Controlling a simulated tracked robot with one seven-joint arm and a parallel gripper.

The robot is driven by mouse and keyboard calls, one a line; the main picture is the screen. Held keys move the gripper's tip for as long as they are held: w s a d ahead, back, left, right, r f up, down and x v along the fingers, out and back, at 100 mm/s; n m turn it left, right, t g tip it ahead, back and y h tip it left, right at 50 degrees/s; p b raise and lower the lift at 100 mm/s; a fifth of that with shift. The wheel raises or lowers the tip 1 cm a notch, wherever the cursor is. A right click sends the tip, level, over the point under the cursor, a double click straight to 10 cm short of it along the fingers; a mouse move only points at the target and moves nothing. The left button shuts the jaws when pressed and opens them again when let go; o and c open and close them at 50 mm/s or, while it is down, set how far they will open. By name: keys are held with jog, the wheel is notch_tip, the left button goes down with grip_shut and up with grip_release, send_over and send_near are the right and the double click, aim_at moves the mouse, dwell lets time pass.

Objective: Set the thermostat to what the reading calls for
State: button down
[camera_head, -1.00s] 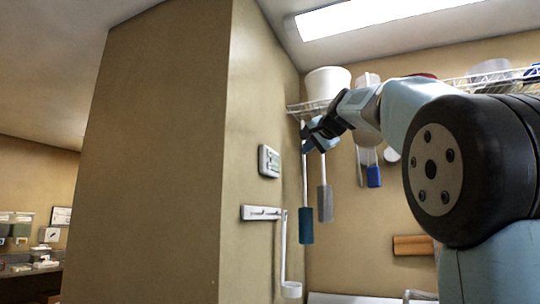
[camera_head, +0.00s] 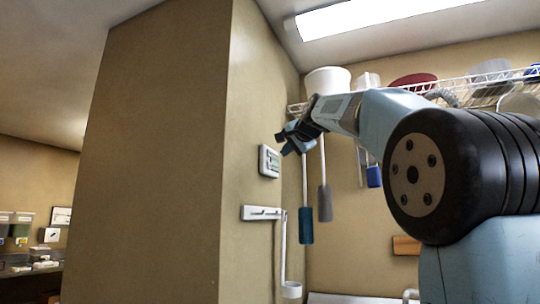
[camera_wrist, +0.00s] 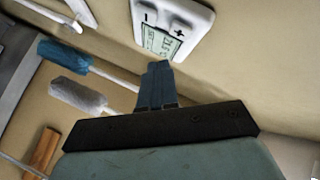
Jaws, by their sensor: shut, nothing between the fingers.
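The thermostat (camera_head: 269,161) is a small white wall unit with a greenish display, on the tan wall left of my arm. In the wrist view the thermostat (camera_wrist: 172,28) is near the top, tilted, with a minus and a plus button beside its screen. The digits are too small to read surely. My gripper (camera_head: 282,144) is in front of the thermostat's upper right side in the head view. In the wrist view its closed fingertips (camera_wrist: 158,68) point at the screen's edge; I cannot tell whether they touch. No separate reading is legible.
A rail (camera_head: 262,213) with a hanging white ladle (camera_head: 291,290) is below the thermostat. Brushes with teal (camera_head: 306,226) and grey (camera_head: 325,204) heads hang to the right. A wire shelf (camera_head: 440,88) with containers is above my arm. A wall corner is at left.

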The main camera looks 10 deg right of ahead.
jog(key=shift+w+a, duration=0.65)
jog(key=shift+a, duration=0.2)
dwell(1.6)
jog(key=shift+w+a, duration=0.2)
jog(key=shift+a, duration=0.1)
jog(key=shift+w+a, duration=0.25)
jog(key=shift+a, duration=0.1)
dwell(0.9)
jog(key=shift+s+d, duration=0.5)
jog(key=shift+d, duration=0.2)
jog(key=shift+s+d, duration=0.75)
jog(key=shift+d, duration=0.25)
jog(key=shift+s+d, duration=0.75)
jog(key=shift+d, duration=0.25)
dwell(1.3)
